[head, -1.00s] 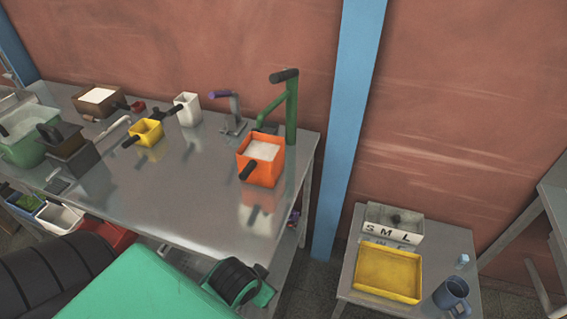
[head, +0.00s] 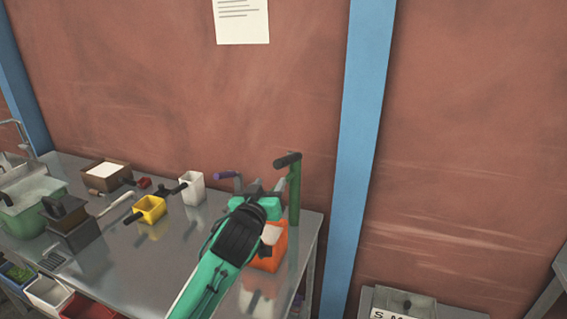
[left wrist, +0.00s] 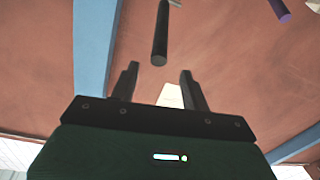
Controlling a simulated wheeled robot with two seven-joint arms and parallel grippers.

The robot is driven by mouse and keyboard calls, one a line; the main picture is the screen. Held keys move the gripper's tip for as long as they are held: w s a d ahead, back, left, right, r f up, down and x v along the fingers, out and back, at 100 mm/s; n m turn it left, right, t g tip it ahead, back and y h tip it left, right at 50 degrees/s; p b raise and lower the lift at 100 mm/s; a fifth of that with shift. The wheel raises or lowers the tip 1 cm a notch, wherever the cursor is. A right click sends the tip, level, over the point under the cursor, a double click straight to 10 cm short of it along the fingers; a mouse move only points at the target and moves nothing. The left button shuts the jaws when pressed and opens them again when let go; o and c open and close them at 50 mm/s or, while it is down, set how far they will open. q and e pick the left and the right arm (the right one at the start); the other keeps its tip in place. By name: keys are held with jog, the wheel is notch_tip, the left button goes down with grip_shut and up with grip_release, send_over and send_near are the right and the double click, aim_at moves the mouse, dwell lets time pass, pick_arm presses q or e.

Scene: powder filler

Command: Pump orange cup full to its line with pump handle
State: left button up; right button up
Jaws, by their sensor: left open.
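The orange cup (head: 278,248) stands at the right end of the metal table, its middle and left partly hidden by my left arm. White powder shows in it, but its line cannot be made out. The green pump post (head: 295,195) rises behind it, with a black pump handle (head: 287,160) on top. My left gripper (head: 267,186) is open and empty, above and behind the cup, below and left of the handle. In the left wrist view the black handle (left wrist: 160,35) appears beyond and between the open fingers (left wrist: 158,78), not touching them. My right gripper is out of view.
A purple-handled fixture (head: 228,176) stands just left of my gripper. A white container (head: 193,190), a yellow cup (head: 150,209) and a brown box (head: 105,175) stand farther left. A blue post (head: 365,140) runs up the wall at right.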

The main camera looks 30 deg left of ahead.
aim_at(283, 162)
pick_arm(q)
jog(key=p+x, duration=0.4)
jog(key=x, duration=0.8)
jog(key=shift+p, duration=0.35)
jog(key=shift+w+a+f, duration=0.1)
jog(key=shift+w+a, duration=0.1)
jog(key=shift+w, duration=0.4)
jog(key=shift+c, duration=0.2)
grip_shut()
